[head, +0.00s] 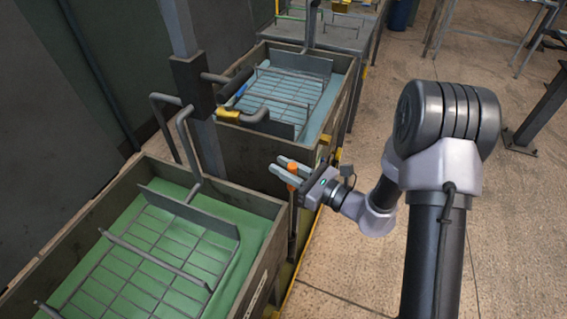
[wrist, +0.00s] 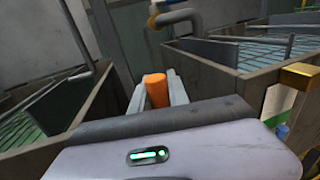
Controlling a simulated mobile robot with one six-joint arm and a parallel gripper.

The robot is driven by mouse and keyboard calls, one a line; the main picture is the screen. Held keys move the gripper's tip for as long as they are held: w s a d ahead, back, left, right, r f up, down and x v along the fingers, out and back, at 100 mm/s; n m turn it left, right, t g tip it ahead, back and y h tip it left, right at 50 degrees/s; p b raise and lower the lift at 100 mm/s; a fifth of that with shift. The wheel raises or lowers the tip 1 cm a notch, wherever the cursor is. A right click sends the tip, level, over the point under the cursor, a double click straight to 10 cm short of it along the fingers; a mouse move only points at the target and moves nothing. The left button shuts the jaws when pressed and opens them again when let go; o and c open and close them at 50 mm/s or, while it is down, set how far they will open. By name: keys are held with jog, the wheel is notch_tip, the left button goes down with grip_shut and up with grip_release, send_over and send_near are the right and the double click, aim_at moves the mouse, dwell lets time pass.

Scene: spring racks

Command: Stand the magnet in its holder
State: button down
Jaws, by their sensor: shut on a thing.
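My gripper (head: 282,165) is shut on the magnet (head: 292,168), whose orange top stands between the two grey fingers. Its lower part shows orange beneath the fingers, with a dark thin rod hanging roughly upright beside the near tank. In the wrist view the orange end of the magnet (wrist: 155,88) sits between the fingers, and its lower part is hidden. A small brass-yellow bracket (head: 325,138) at the far tank's near right corner may be the holder. It also shows at the right in the wrist view (wrist: 301,76), apart from the magnet.
The near tank (head: 265,205) holds green liquid and a wire rack (head: 165,250). The far tank (head: 250,150) holds blue-green liquid and another rack. A pipe with a yellow section (head: 228,114) and a grey post (head: 178,30) stand at the left.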

jog(key=shift+f, duration=0.1)
dwell(0.3)
jog(key=shift+f, duration=2.4)
jog(key=c, duration=1.2)
grip_release()
jog(key=p+v, duration=0.4)
jog(key=v, duration=1.3)
jog(key=shift+s+d+p, duration=0.1)
jog(key=shift+d+p, duration=0.1)
jog(key=shift+p, duration=0.15)
